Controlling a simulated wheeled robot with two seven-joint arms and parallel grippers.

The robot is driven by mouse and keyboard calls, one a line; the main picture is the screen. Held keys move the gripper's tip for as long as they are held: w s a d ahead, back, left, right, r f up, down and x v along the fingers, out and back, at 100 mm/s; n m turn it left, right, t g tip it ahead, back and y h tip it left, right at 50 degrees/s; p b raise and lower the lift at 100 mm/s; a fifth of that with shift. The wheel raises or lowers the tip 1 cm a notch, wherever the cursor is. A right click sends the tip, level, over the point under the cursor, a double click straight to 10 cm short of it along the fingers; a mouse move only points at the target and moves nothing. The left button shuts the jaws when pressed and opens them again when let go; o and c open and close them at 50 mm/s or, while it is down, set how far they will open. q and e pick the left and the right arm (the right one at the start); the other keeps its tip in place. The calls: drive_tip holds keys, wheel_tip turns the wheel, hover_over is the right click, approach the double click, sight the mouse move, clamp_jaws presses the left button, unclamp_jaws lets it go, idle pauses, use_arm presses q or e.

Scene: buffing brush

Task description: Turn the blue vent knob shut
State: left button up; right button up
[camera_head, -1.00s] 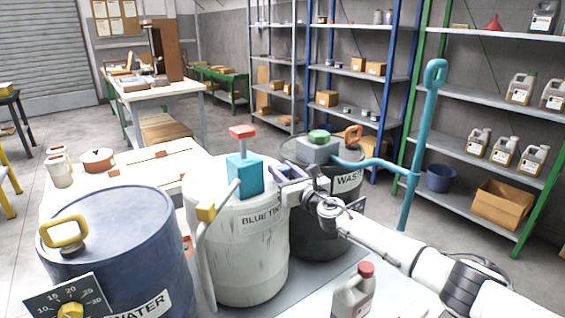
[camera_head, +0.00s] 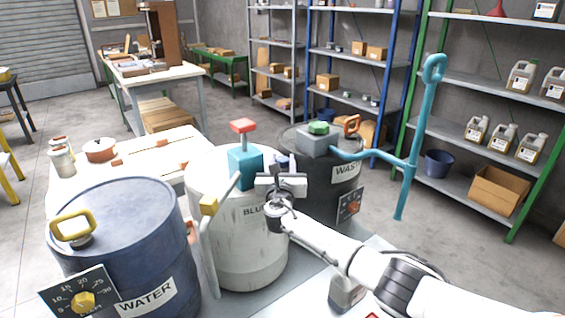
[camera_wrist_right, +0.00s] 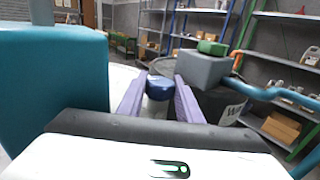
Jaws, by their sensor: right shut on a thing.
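The blue vent knob (camera_wrist_right: 159,87) sits on the white drum's top in the right wrist view, between the two purple fingers of my right gripper (camera_wrist_right: 159,95). The fingers flank it and are shut on it. In the head view my right gripper (camera_head: 284,172) is over the right part of the white drum (camera_head: 235,250), beside the teal pump block (camera_head: 244,168) with its red handle. The gripper mostly hides the knob there. My left gripper is not in view.
A blue water drum (camera_head: 120,240) stands to the left and a dark waste drum (camera_head: 335,195) to the right. A teal pump pipe (camera_head: 415,150) rises at the right.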

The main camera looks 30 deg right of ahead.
drive_tip(key=o, duration=1)
drive_tip(key=shift+o, duration=0.2)
drive_tip(key=shift+a, duration=0.1)
